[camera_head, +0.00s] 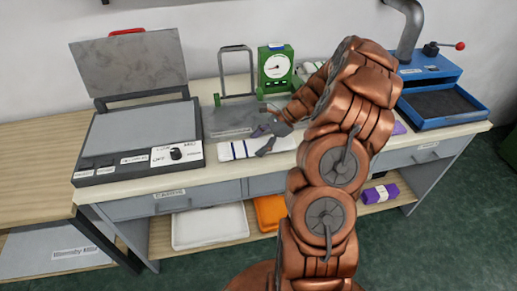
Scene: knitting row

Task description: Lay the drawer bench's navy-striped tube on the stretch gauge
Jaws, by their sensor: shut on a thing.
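The navy-striped tube (239,150) is white with dark blue stripes near its left end. It lies level along the bench's front, between the black press and my arm. My gripper (265,140) is shut on the tube near its middle, with fingers on its far and near sides. I cannot tell whether the tube touches the bench top. The stretch gauge, with a green dial housing (275,68), a grey plate (228,119) and a wire frame, stands just behind the tube. My arm and gripper hide part of the gauge's right side.
A flat press (140,130) with a raised lid stands left. A blue tray machine (443,103) with a red-knobbed lever stands right. Other rolled tubes lie behind my arm. Below are a white tray (209,226), an orange tray (270,211) and a purple roll (378,195).

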